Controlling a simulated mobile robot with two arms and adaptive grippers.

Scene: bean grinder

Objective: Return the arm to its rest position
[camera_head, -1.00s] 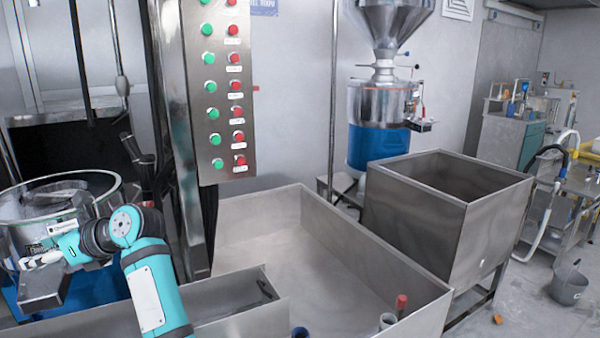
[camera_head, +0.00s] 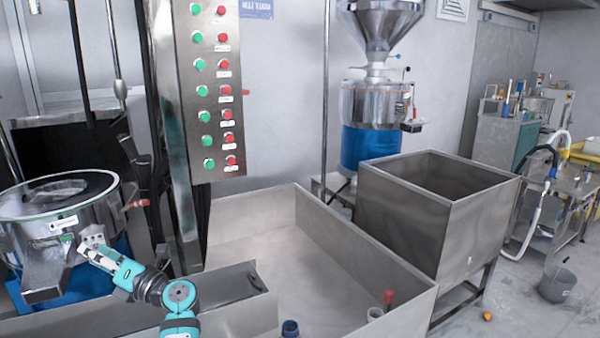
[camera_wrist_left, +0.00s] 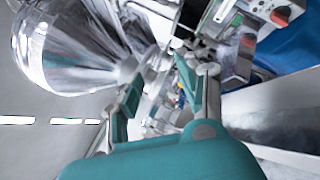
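My left arm (camera_head: 148,285) rises from the bottom edge of the head view, at the left. Its gripper (camera_head: 86,246) points up and left, in front of the round metal machine (camera_head: 60,212) at the far left. Whether it touches that machine cannot be told. In the left wrist view, the two fingers of my left gripper (camera_wrist_left: 158,76) stand apart with a gap between them. Nothing is clearly held there. A metal funnel shape (camera_wrist_left: 75,45) and blurred machine parts lie beyond the fingers. My right gripper is in neither view.
A panel of green and red buttons (camera_head: 213,85) stands close right of my arm. A low steel trough (camera_head: 365,258) and a deeper steel bin (camera_head: 408,222) fill the middle. A blue and steel grinder (camera_head: 370,125) stands behind.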

